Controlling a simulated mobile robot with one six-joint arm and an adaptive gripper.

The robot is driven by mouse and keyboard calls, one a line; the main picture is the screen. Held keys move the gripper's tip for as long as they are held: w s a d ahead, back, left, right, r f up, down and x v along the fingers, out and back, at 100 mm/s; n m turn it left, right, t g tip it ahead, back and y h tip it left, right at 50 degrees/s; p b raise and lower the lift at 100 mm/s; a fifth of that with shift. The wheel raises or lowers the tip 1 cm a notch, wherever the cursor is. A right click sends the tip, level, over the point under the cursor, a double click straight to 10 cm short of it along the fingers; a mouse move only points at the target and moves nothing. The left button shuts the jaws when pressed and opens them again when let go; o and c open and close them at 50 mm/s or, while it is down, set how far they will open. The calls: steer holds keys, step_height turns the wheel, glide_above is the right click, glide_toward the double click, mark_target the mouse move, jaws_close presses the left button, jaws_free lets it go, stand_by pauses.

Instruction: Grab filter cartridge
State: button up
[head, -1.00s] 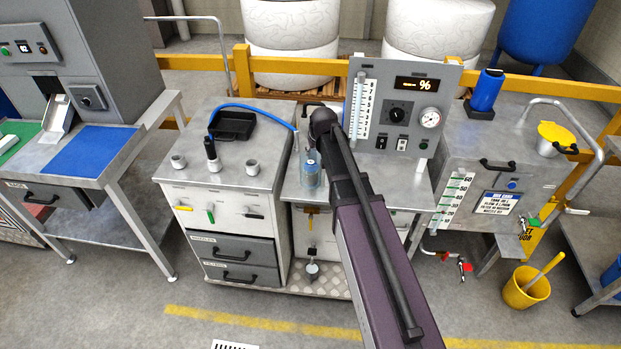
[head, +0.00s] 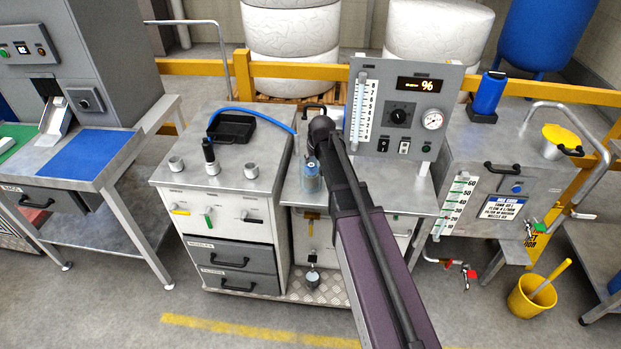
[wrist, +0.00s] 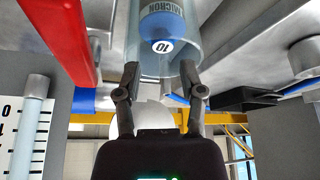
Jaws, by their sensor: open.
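The filter cartridge, white with a blue end marked 10 and MICRON lettering, shows in the wrist view (wrist: 163,28) inside a clear cylindrical housing (wrist: 133,42). In the head view the housing (head: 312,184) stands upright on the middle bench, left of my arm, with the blue of the cartridge (head: 311,166) inside. My gripper (wrist: 160,72) is open, its two fingers apart on either side of the housing's near end. I cannot tell whether they touch it. In the head view my wrist and arm hide the fingers.
A gauge panel (head: 405,108) stands close right of my arm. A drawer cabinet (head: 218,180) with a black tray (head: 232,127) and blue hose (head: 262,111) is on the left. A red bar (wrist: 57,35) is close beside the gripper in the wrist view. A yellow bucket (head: 527,297) stands on the floor.

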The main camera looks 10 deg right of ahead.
mark_target(311, 165)
steer(key=shift+f, duration=0.15)
steer(key=shift+b+x, duration=2.35)
steer(key=shift+x, duration=0.15)
steer(key=shift+a, duration=0.15)
jaws_close()
